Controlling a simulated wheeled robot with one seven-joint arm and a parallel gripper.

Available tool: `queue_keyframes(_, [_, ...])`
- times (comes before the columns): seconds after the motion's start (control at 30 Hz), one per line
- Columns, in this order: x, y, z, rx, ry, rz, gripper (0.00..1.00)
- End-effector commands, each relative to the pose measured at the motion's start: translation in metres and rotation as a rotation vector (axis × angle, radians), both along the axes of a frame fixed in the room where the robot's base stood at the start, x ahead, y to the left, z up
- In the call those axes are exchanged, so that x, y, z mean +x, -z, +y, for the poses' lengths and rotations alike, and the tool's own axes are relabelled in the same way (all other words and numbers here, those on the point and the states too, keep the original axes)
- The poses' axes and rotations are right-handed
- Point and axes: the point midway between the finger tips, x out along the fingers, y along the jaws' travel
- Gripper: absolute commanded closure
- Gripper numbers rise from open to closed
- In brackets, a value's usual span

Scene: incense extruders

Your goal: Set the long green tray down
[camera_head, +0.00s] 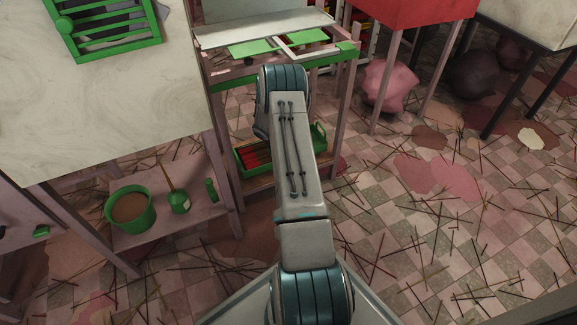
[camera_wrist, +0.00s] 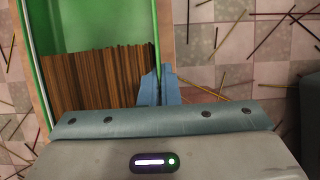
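In the wrist view, the long green tray (camera_wrist: 95,24) lies at the upper left with a dense bundle of brown sticks (camera_wrist: 100,76) in it. My gripper (camera_wrist: 159,86) has its blue fingers close together, one on each side of the tray's right wall, and looks shut on that wall. In the head view, a green tray (camera_head: 319,134) with red sticks in its left part shows on the low shelf behind my arm. My arm hides its middle and hides my gripper there. I cannot tell whether both views show the same tray.
A wood-coloured border (camera_wrist: 166,30) lies along the tray's sides. A work table (camera_head: 345,62) with green pieces stands above the shelf. At left are a green pot (camera_head: 131,209), a green bottle (camera_head: 178,200) and a pale table (camera_head: 110,110). Sticks litter the tiled floor (camera_head: 430,240) at right.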

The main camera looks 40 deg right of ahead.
Motion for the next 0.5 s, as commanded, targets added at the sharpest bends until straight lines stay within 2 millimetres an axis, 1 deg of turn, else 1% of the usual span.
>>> queue_keyframes(0.03, [-0.001, 0.014, -0.001, 0.001, 0.001, 0.0, 1.0])
queue_keyframes(0.1, [-0.001, 0.026, -0.001, 0.001, 0.003, 0.001, 1.0])
queue_keyframes(0.17, [-0.001, 0.033, -0.001, 0.001, 0.003, 0.0, 1.0])
queue_keyframes(0.5, [-0.001, 0.034, -0.002, 0.0, 0.005, -0.001, 1.0])
